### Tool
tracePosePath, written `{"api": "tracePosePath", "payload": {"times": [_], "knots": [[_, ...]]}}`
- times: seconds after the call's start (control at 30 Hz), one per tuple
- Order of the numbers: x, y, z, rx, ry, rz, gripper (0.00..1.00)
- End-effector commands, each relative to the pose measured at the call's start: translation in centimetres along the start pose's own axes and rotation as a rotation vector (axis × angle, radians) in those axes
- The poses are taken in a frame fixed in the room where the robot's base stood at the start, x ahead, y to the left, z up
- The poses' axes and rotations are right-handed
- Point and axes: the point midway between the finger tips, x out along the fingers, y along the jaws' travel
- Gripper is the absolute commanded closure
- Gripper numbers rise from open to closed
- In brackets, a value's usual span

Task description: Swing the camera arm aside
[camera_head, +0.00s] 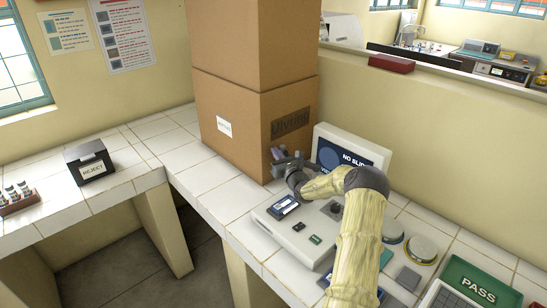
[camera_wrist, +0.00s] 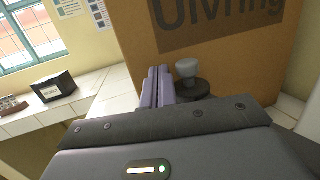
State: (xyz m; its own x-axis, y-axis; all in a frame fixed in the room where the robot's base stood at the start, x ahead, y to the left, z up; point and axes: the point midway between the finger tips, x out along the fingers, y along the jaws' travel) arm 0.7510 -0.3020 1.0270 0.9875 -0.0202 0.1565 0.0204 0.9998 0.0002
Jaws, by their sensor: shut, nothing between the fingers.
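A pale instrument (camera_head: 318,243) on the tiled bench has a joystick, and its screen (camera_head: 352,158) reads "NO SLI…". My gripper (camera_head: 278,153) is above the instrument's back left part, close to the cardboard boxes. In the wrist view its two purple fingers (camera_wrist: 158,84) are together with nothing between them. Just right of the fingers is a grey knob (camera_wrist: 187,69) on a dark round piece (camera_wrist: 191,90). It may belong to the camera arm; I cannot tell whether the fingers touch it. My arm hides much of the camera arm's area in the head view.
Stacked cardboard boxes (camera_head: 240,125) stand directly behind my gripper. A black REJECT box (camera_head: 88,160) and a vial rack (camera_head: 18,200) are on the left bench. A green PASS tray (camera_head: 480,285) and round dishes (camera_head: 422,248) are at the right. Bare tiles lie left of the instrument.

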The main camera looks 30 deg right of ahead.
Motion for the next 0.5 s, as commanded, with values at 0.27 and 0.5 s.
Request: {"api": "tracePosePath", "payload": {"times": [0.27,0.5], "knots": [[-0.9,2.2,-0.1,0.003,0.002,0.002,1.00],[-3.1,4.8,-0.8,0.001,0.002,-0.009,1.00]]}}
